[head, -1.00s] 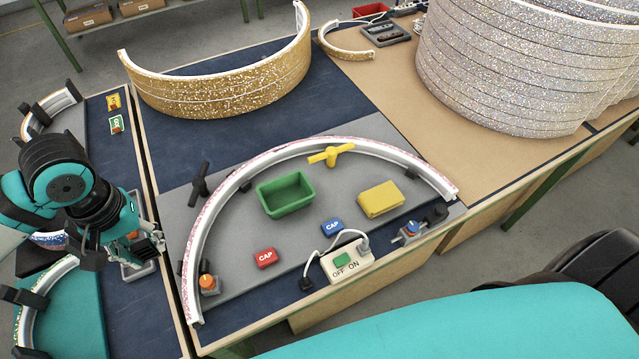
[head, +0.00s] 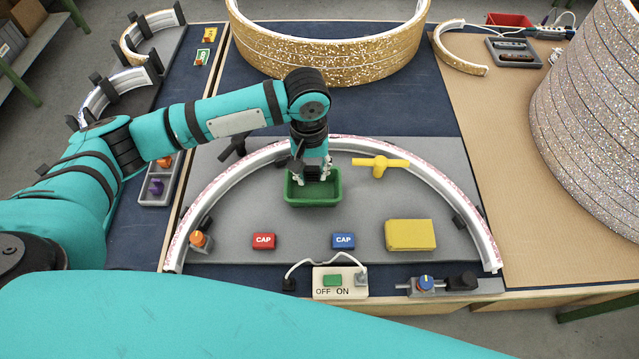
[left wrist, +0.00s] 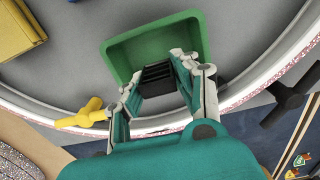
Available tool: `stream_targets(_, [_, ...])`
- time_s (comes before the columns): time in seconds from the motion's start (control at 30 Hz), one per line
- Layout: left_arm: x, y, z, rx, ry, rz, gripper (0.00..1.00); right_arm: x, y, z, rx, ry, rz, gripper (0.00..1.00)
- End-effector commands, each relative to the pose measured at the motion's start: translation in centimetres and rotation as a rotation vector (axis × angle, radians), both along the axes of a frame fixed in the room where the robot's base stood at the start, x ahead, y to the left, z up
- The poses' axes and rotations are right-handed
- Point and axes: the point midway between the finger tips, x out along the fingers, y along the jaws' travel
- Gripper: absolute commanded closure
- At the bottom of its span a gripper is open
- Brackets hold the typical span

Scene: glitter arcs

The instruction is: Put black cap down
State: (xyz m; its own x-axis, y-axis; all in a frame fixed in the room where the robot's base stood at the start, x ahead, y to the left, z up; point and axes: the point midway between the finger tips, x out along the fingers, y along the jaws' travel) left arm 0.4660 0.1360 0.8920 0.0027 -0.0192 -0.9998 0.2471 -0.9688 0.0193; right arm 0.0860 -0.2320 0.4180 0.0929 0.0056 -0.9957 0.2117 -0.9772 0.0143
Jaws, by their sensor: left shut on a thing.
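My left gripper (head: 314,177) points down over the green tray (head: 298,200) on the grey board. It is shut on the black cap (left wrist: 158,78), a dark ribbed block between the two fingertips in the left wrist view. The cap is at the mouth of the green tray (left wrist: 121,53); I cannot tell whether it touches the tray's floor. A red cap (head: 264,241) and a blue cap (head: 343,241) lie apart on the board in front of the tray. My right gripper is not in view.
A white arc (head: 215,185) curves round the board behind the tray. A yellow T-handle (head: 379,166) stands right of the tray, and a yellow block (head: 411,235) lies at front right. A switch box (head: 340,283) sits at the front edge. The board between the caps and the tray is clear.

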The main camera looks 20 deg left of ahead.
Motion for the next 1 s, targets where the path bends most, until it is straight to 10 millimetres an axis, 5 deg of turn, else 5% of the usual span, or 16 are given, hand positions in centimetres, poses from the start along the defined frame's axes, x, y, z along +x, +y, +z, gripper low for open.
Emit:
stream_targets(0.5, [-0.1, 0.0, -5.7, 0.000, 0.000, -0.002, 1.00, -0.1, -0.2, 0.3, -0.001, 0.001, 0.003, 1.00])
stream_targets(0.83, [-0.1, -0.1, -5.9, -0.001, 0.000, -0.002, 1.00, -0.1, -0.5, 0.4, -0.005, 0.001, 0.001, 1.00])
stream_targets(0.87, [0.0, -0.1, -6.0, -0.001, 0.000, -0.002, 0.69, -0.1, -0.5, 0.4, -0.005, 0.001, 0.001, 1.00])
stream_targets(1.0, [0.0, -0.1, -6.0, -0.001, -0.001, -0.002, 0.51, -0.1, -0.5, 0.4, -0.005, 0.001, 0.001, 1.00])
